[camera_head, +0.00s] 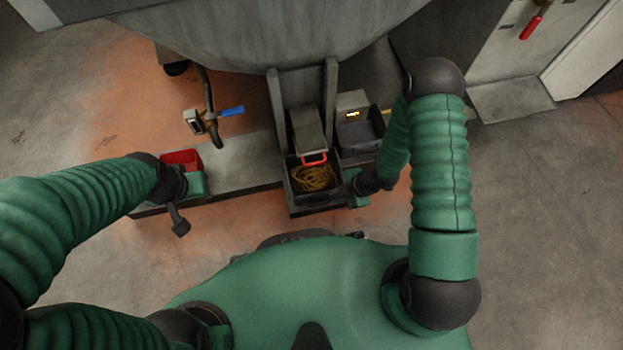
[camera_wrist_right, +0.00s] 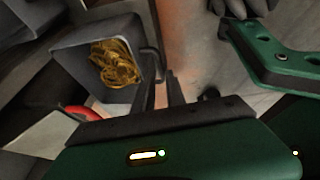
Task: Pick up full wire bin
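The wire bin (camera_head: 292,200) is a dark open box holding coiled yellow wire (camera_head: 313,178). It stands below a grey chute with a red handle. In the right wrist view the bin (camera_wrist_right: 75,62) is at upper left, with the wire (camera_wrist_right: 116,64) inside. My right gripper (camera_head: 350,188) is at the bin's right side. In the right wrist view its two fingers (camera_wrist_right: 162,92) are apart with a narrow gap, close to the bin's wall and a dark curved handle. I see nothing clearly held between them. My left gripper (camera_head: 180,222) hangs left of the bin, its fingers unclear.
A red bin (camera_head: 181,159) is at the left, by my left wrist. An empty-looking dark bin (camera_head: 358,137) is behind the right gripper. The red handle (camera_head: 314,159) sits just above the wire. A blue-handled valve (camera_head: 230,111) is behind. Open floor lies to the right.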

